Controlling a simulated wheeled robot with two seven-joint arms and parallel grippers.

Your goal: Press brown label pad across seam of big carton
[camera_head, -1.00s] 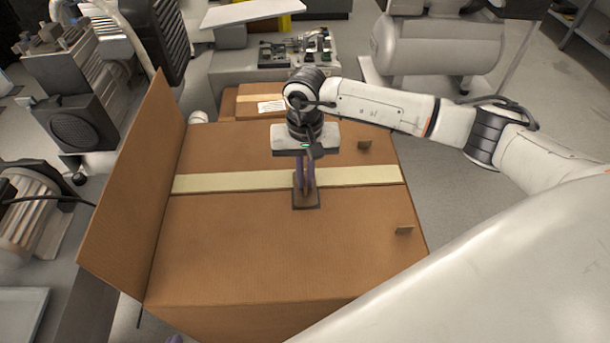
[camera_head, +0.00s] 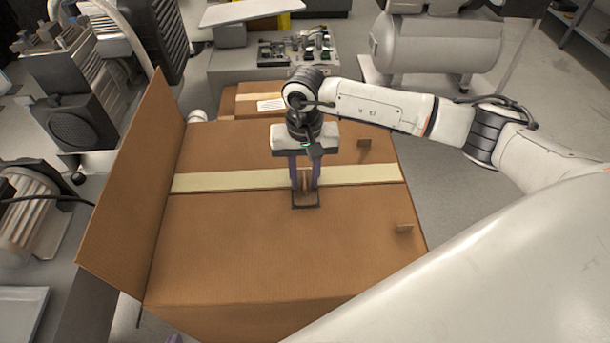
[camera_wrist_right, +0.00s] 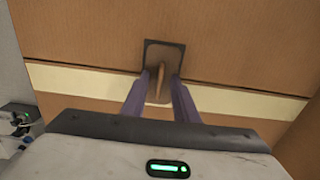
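The big carton (camera_head: 250,255) fills the middle of the head view, with a cream tape strip (camera_head: 225,181) along its top seam. The brown label pad (camera_head: 305,206), dark-edged with an upright brown grip, lies flat on the carton top, partly over the strip. In the right wrist view the pad (camera_wrist_right: 165,50) reaches past the strip's far edge; its near edge is hard to make out. My right gripper (camera_head: 304,188) is open, its purple fingers apart on either side of the grip (camera_wrist_right: 158,82). Only a purple tip of my left gripper (camera_head: 175,339) shows at the bottom edge.
A tall carton flap (camera_head: 135,190) stands up on the left. A smaller carton (camera_head: 245,100) sits behind. Compressors stand around; the front carton top is clear.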

